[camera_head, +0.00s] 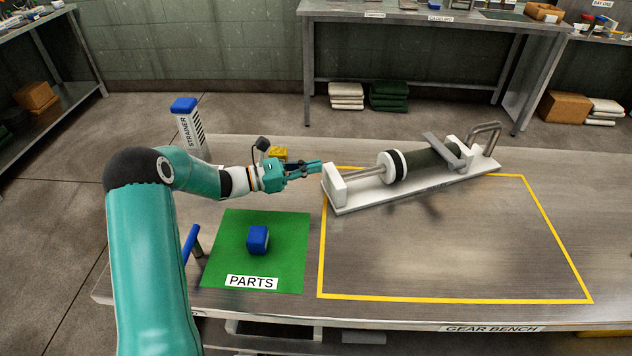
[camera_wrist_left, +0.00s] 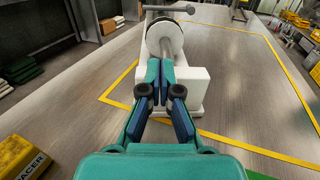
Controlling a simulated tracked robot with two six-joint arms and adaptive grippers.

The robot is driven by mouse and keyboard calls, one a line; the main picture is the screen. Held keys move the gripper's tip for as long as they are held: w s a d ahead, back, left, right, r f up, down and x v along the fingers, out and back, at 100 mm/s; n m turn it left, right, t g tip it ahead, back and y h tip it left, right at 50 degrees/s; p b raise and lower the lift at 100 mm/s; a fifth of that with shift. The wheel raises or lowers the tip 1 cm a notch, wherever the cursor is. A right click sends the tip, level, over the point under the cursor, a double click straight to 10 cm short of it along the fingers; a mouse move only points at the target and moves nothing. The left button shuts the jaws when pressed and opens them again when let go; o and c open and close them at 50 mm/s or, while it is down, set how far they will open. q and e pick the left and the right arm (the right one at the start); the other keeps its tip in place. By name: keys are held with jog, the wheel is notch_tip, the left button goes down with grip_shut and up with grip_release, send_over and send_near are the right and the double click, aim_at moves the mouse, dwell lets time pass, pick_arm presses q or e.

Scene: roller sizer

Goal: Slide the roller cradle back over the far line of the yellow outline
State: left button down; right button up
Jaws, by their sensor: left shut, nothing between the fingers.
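The roller cradle (camera_head: 350,204) is a white base with end blocks, a dark roller (camera_head: 425,163) on a metal shaft and a metal handle at its right end. It lies at a slant across the far line of the yellow outline (camera_head: 455,299), its left end inside near the far left corner. My left gripper (camera_head: 318,168) is shut and empty at the cradle's left end block. In the left wrist view its fingertips (camera_wrist_left: 160,92) are in front of the white end block (camera_wrist_left: 190,88); I cannot tell whether they touch. My right gripper is not in view.
A green PARTS mat (camera_head: 220,265) with a blue block (camera_head: 258,240) lies left of the outline. A white and blue strainer box (camera_head: 188,128) and a yellow block (camera_head: 279,153) stand at the back left. The bench inside the outline's front is clear.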

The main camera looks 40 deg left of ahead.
aim_at(326, 182)
pick_arm(q)
notch_tip(326, 182, down, 6)
jog(key=shift+r, duration=0.1)
jog(key=shift+w+d+p, duration=0.15)
jog(key=shift+w+p, duration=0.05)
jog(key=shift+p, duration=0.25)
jog(key=shift+w+d, duration=0.2)
jog(key=shift+w, duration=0.05)
